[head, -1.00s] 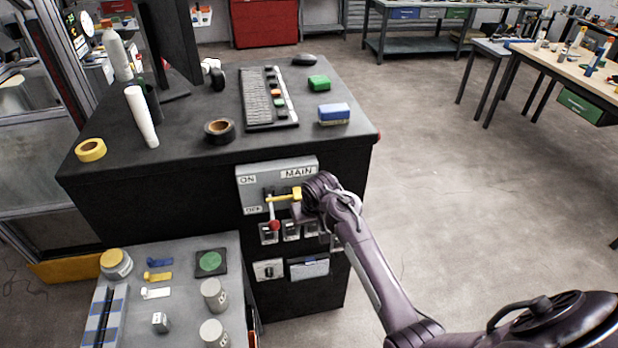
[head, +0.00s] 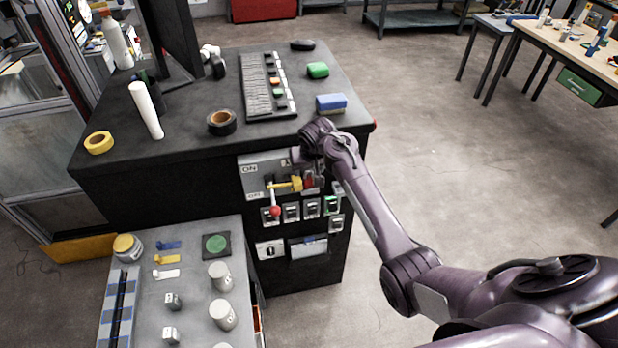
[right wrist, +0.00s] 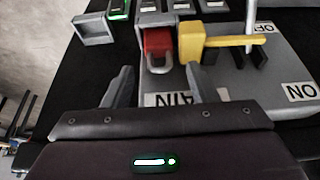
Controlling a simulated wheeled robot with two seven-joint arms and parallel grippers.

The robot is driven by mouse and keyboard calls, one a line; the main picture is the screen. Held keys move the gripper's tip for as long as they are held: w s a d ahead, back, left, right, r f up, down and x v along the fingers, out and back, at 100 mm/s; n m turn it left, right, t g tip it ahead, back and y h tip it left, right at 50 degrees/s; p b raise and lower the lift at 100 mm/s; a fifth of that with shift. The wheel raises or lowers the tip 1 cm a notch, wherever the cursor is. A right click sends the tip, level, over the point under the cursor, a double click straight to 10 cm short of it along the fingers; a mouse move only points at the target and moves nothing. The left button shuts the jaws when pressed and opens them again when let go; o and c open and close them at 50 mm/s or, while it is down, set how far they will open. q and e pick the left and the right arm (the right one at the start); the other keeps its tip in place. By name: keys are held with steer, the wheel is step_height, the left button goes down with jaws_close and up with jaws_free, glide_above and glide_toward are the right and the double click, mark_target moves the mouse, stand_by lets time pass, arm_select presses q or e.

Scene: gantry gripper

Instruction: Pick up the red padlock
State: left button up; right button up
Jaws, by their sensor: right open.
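The red padlock (head: 309,182) is at the grey main switch panel (head: 250,180) on the front of the black cabinet, at the right end of the yellow handle (head: 285,186). In the right wrist view the red padlock (right wrist: 158,42) shows its grey shackle towards my gripper, beside the yellow handle (right wrist: 215,43). My right gripper (right wrist: 158,67) is open and empty. Its two fingers are spread either side of the shackle's line; I cannot tell whether they touch it. In the head view my right wrist is above the panel and partly covers its label. My left gripper is out of view.
A lever with a red knob (head: 275,211) hangs below the handle, near small switches (head: 312,208). The cabinet top holds tape (head: 221,122), a keyboard (head: 266,85) and a blue block (head: 331,103). A grey bench (head: 195,280) with several small items stands at lower left.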

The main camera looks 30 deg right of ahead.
steer(key=shift+w+f, duration=0.15)
steer(key=shift+f, duration=0.2)
steer(key=shift+c, duration=0.3)
jaws_close()
steer(key=shift+r, duration=0.15)
